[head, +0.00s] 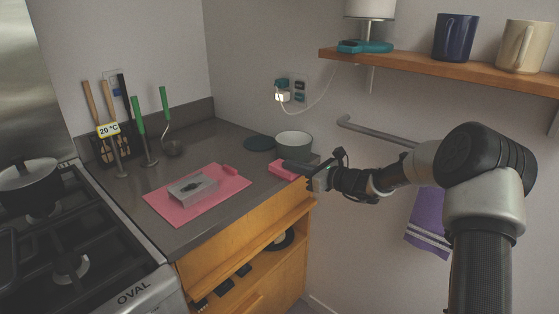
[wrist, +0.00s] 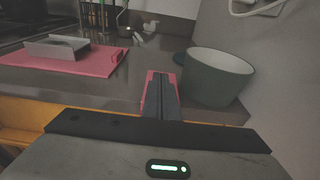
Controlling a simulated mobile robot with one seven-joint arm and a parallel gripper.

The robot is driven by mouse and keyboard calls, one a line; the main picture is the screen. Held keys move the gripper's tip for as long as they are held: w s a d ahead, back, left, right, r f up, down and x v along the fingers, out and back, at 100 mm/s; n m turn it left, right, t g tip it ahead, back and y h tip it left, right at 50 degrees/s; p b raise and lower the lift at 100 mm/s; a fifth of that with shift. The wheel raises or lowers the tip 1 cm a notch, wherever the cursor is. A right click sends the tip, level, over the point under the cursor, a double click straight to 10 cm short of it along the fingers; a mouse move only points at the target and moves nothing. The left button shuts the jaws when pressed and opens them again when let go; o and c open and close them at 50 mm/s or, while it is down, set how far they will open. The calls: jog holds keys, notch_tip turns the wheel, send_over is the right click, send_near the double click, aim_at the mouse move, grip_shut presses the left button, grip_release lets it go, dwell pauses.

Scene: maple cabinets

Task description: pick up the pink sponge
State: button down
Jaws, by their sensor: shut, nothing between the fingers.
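The pink sponge (head: 281,172) lies on the grey countertop near its right end, in front of a grey-green bowl. My gripper (head: 290,166) reaches in from the right, its fingers at the sponge in the head view. In the wrist view the shut fingers (wrist: 164,95) cover most of the sponge (wrist: 149,92), leaving pink edges showing on both sides. The fingers are closed together and hold nothing. I cannot tell whether they touch the sponge's top or hover just above it.
The bowl (head: 294,142) stands close beside the sponge; it also shows in the wrist view (wrist: 213,80). A pink cutting board (head: 216,201) with a grey box (head: 193,188) lies to the left. A shelf (head: 440,68) with mugs hangs above my arm. Counter between board and sponge is clear.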

jog(key=shift+s+d+f, duration=0.2)
jog(key=shift+f, duration=0.2)
jog(key=shift+s+d+f, duration=0.15)
jog(key=shift+d+f, duration=0.05)
jog(key=shift+f, duration=0.15)
jog(key=shift+w+r+p, duration=0.1)
jog(key=shift+r+p, duration=0.4)
jog(key=shift+r, duration=0.3)
jog(key=shift+r, duration=0.15)
